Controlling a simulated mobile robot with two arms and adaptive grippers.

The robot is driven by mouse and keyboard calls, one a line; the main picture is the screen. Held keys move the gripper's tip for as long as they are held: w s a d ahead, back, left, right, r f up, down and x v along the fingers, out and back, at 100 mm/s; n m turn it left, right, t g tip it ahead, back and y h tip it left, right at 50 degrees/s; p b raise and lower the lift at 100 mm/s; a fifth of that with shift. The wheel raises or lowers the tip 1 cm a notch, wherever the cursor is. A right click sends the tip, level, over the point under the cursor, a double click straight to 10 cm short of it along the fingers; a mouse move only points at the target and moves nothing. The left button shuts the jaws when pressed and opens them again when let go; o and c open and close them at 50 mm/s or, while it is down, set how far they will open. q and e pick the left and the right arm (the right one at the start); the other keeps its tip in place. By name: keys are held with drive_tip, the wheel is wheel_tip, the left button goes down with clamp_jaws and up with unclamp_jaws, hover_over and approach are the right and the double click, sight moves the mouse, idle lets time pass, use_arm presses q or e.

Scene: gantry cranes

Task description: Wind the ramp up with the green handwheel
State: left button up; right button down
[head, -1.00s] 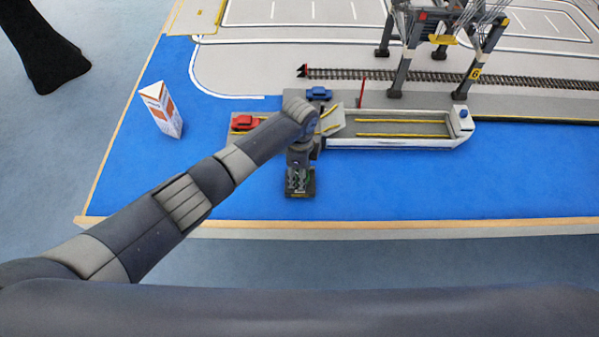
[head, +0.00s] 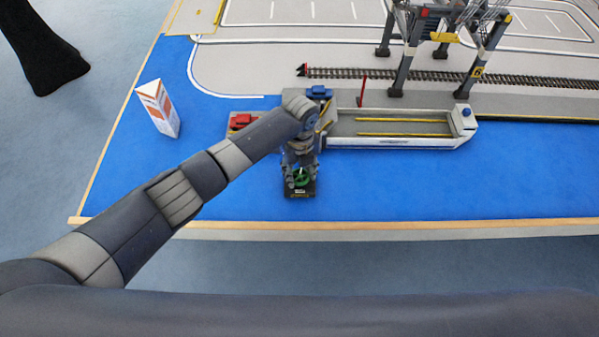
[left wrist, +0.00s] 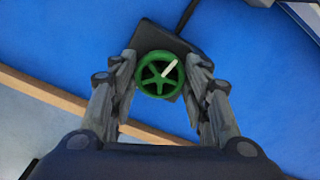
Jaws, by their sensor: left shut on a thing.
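The green handwheel (head: 302,181) sits on a dark box (head: 300,193) near the table's front edge. In the left wrist view the wheel (left wrist: 158,75), with spokes and a white mark pointing up and right, lies between my left gripper's fingers (left wrist: 163,72). My left gripper (head: 301,172) points down at the wheel and is shut on it. The ramp (head: 326,117), with a yellow line, shows beside my wrist at the ship's left end. My wrist hides part of it, so its exact tilt is hard to tell. My right gripper is not in view.
The ship (head: 395,143) lies to the right of the ramp. A red car (head: 240,121) and a blue car (head: 319,92) stand near my forearm. A white and orange carton (head: 158,108) stands at left. A gantry crane (head: 410,50) stands behind. Blue surface at front right is clear.

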sight(300, 175)
use_arm(q)
drive_tip(key=m+b, duration=0.1)
drive_tip(key=m, duration=0.5)
drive_tip(key=shift+b, duration=0.4)
idle(0.3)
drive_tip(key=o, duration=1.1)
drive_tip(key=shift+c, duration=0.2)
drive_tip(key=shift+r, duration=0.1)
wheel_tip(300, 175, up, 12)
